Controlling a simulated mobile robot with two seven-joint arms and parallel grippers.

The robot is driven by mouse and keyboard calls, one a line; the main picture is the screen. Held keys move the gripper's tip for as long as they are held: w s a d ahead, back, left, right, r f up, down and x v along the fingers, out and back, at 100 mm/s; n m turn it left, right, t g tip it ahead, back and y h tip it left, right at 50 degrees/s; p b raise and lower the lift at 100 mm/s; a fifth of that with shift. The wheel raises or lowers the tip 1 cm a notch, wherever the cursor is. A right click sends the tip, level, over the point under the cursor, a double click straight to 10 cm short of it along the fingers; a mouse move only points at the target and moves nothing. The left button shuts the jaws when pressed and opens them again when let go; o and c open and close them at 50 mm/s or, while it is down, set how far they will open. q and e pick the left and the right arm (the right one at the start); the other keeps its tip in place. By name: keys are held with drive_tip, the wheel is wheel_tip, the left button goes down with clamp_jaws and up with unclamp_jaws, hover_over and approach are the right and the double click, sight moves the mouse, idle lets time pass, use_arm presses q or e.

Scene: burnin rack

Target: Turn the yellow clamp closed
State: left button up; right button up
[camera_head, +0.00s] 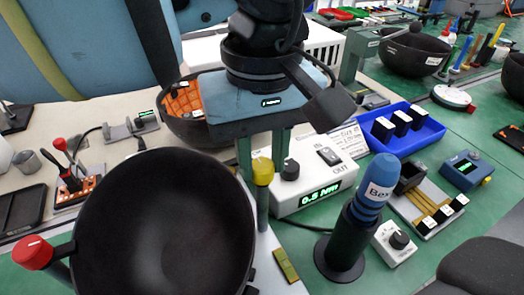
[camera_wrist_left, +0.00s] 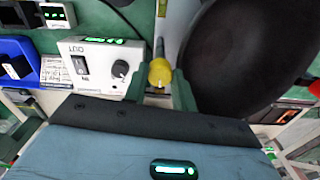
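The yellow clamp knob (camera_head: 262,168) is a small yellow cap on a grey upright post beside the large black bowl (camera_head: 165,225). My left gripper (camera_head: 262,160) points down over it, with one green finger on each side of the knob. In the left wrist view, the yellow knob (camera_wrist_left: 160,72) shows between the tips of the left gripper (camera_wrist_left: 160,90), with small gaps on both sides. The gripper looks open, and I see no clear contact. My right gripper is not in view.
A white control box (camera_head: 315,190) with a dial and green display stands right of the post. A blue-topped black handle (camera_head: 362,215) stands upright farther right. A red knob (camera_head: 33,252) is at the bowl's left. A blue tray (camera_head: 402,128) lies behind.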

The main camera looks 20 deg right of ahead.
use_arm(q)
drive_tip(key=shift+c, duration=1)
